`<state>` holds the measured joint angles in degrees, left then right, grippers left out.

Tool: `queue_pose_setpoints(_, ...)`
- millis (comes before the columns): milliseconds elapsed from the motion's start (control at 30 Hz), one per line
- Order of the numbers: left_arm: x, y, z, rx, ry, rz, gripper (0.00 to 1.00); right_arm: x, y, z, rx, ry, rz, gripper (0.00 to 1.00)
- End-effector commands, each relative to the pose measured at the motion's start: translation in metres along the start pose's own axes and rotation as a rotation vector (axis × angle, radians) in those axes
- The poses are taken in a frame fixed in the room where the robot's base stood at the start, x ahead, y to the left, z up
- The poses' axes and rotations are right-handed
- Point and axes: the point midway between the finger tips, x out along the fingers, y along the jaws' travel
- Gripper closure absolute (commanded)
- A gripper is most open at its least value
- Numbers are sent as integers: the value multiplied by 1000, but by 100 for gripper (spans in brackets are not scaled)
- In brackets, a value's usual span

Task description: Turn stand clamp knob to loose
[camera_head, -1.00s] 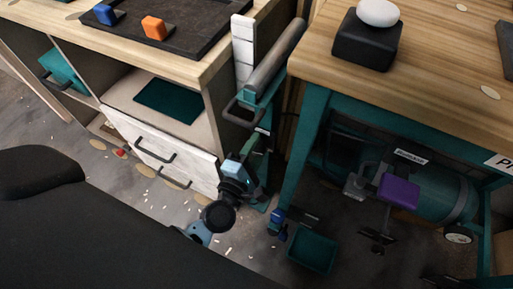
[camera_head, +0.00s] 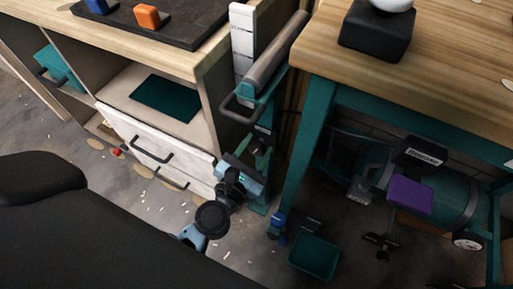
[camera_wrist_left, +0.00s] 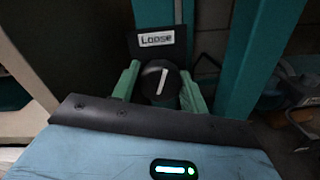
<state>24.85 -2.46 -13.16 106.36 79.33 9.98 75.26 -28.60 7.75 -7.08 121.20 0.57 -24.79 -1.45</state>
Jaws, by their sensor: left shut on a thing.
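The stand clamp knob (camera_wrist_left: 160,82) is a round black knob with a white pointer line. In the left wrist view the line stands nearly upright, leaning slightly right at the top. A black plate above it carries the label "Loose" (camera_wrist_left: 157,38). My left gripper (camera_wrist_left: 160,88) is shut on the knob, one green finger on each side. In the head view my left gripper (camera_head: 258,152) reaches the teal stand (camera_head: 262,192) between the two benches; the knob is hard to make out there. My right gripper is not in view.
A grey roller (camera_head: 275,55) tops the stand. A wooden cabinet with a white drawer (camera_head: 150,145) stands left. The teal-legged bench (camera_head: 310,140) is close on the right, with a compressor (camera_head: 455,200) and teal bin (camera_head: 314,257) below. Chips litter the floor.

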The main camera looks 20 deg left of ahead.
Motion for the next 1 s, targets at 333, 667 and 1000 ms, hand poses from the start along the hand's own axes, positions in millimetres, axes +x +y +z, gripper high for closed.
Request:
queue_pose_setpoints(333,-1,0,-1,-165,2,-1,79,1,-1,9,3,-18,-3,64)
queue_pose_setpoints(667,-1,0,-1,-206,2,-1,79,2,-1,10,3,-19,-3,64)
queue_pose_setpoints(1000,0,0,-1,-204,2,-1,50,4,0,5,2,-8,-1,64)
